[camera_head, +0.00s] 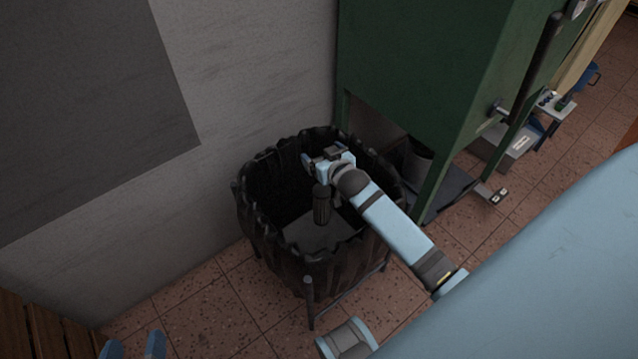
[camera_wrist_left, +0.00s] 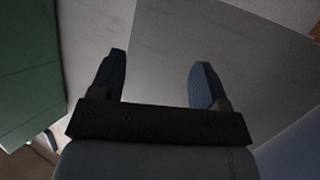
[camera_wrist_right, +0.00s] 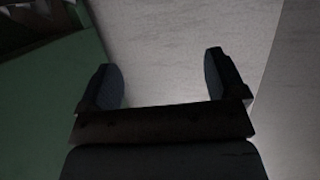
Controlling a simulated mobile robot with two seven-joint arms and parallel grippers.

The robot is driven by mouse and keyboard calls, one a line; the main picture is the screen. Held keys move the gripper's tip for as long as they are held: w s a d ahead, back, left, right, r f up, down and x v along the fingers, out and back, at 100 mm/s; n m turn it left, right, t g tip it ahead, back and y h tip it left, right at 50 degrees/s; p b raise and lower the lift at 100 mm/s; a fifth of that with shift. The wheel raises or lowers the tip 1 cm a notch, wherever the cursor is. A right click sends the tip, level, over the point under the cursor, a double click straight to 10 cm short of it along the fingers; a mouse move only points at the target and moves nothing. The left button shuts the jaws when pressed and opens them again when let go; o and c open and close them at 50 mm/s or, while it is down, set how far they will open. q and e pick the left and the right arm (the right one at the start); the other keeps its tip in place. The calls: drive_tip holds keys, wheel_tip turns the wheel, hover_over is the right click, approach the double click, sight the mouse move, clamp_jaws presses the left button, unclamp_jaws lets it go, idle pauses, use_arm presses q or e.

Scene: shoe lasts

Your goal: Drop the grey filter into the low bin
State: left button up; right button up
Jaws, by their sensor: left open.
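The low bin (camera_head: 256,222) is a round container with a crumpled black liner on a metal frame. It stands on the floor against the wall. A dark grey ribbed cylinder (camera_head: 322,207), apparently the grey filter, shows inside the bin's outline, below my right gripper. I cannot tell whether it rests on anything. My right gripper (camera_head: 324,153) is above the bin's opening; in the right wrist view (camera_wrist_right: 164,80) its fingers are apart with nothing between them. My left gripper (camera_head: 132,345) is at the bottom left; its fingers are apart and empty in the left wrist view (camera_wrist_left: 158,78).
A tall green cabinet (camera_head: 415,75) on legs stands close behind and right of the bin. A grey wall (camera_head: 250,70) is behind the bin. Wooden slats (camera_head: 40,325) are at the lower left. Tiled floor (camera_head: 200,310) is clear in front of the bin.

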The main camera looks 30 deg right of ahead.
drive_tip(key=shift+s, duration=0.1)
use_arm(q)
drive_tip(key=f+p, duration=0.1)
drive_tip(key=s+a+f+g+y+p, duration=0.1)
drive_tip(key=p, duration=0.1)
drive_tip(key=shift+s+a+f+g, duration=0.15)
drive_tip(key=shift+a+g, duration=0.15)
use_arm(e)
drive_tip(key=v, duration=1.3)
drive_tip(key=shift+s, duration=0.3)
